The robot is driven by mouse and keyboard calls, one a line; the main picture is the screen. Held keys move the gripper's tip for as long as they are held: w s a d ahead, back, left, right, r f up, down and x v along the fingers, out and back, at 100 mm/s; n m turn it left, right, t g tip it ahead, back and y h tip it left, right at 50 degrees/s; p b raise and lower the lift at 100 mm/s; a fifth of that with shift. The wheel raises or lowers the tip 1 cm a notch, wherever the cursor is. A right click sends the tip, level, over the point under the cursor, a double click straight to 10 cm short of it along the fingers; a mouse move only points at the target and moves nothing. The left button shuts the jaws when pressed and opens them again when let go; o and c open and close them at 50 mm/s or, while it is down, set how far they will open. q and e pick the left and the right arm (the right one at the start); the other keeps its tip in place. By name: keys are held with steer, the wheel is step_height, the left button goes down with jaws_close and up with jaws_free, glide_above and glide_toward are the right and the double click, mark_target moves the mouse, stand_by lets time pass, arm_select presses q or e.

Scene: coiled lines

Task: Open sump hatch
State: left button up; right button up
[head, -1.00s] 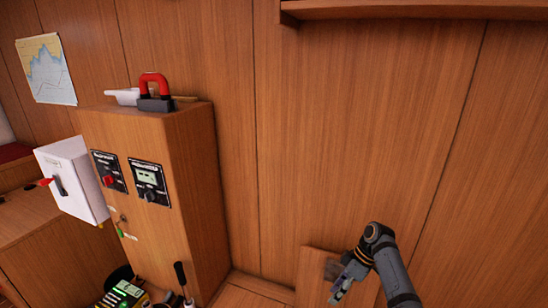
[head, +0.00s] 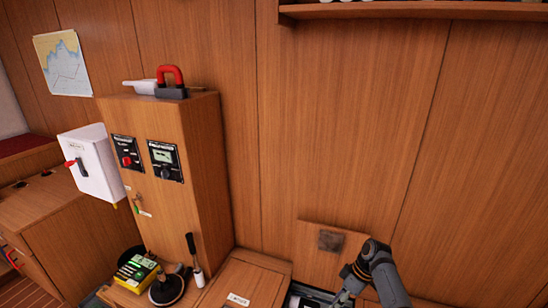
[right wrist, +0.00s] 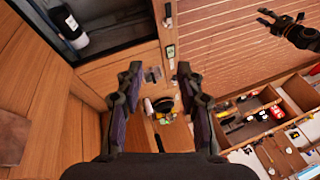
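A wooden hatch panel (head: 310,243) stands raised against the back wall, with a dark square patch (head: 331,240) on its face. The panel also shows at the left edge of the right wrist view (right wrist: 12,138). Beside it is a dark opening (right wrist: 108,22) with a dark bottle (right wrist: 68,24) in it. My right gripper (head: 343,300) is low in front of the panel, partly cut off by the picture edge. In the right wrist view my right gripper (right wrist: 156,78) has its fingers apart with nothing between them. My left gripper (right wrist: 283,22) hangs over the floor, its fingers apart.
A wooden cabinet (head: 205,150) with switch panels stands left, a red-handled tool (head: 171,82) on top. A yellow-black meter (head: 137,270) and a plunger-like tool (head: 193,262) stand near a labelled lid (head: 250,280). An open drawer (right wrist: 262,128) holds several small items.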

steer(key=s+d+f+m+t+h, duration=0.1)
steer(key=s+d+f+m+h, duration=0.2)
steer(key=s+f, duration=0.85)
steer(key=s+d+f+m+h, duration=0.1)
steer(key=s+d+f+m, duration=0.25)
steer(key=s+f, duration=0.8)
arm_select(q)
steer(key=shift+w+r, duration=0.25)
steer(key=shift+w, duration=0.25)
arm_select(e)
steer(key=s+f+m, duration=0.1)
steer(key=s+f, duration=0.3)
steer(key=s, duration=0.3)
steer(key=s+d+f+m+t+h, duration=0.1)
steer(key=s+f, duration=0.3)
steer(key=s, duration=0.4)
steer(key=s+f+m, duration=0.2)
steer(key=s+f, duration=0.3)
steer(key=s, duration=0.2)
steer(key=shift+s+d+h, duration=0.3)
steer(key=shift+s+d, duration=0.05)
steer(key=shift+m, duration=0.25)
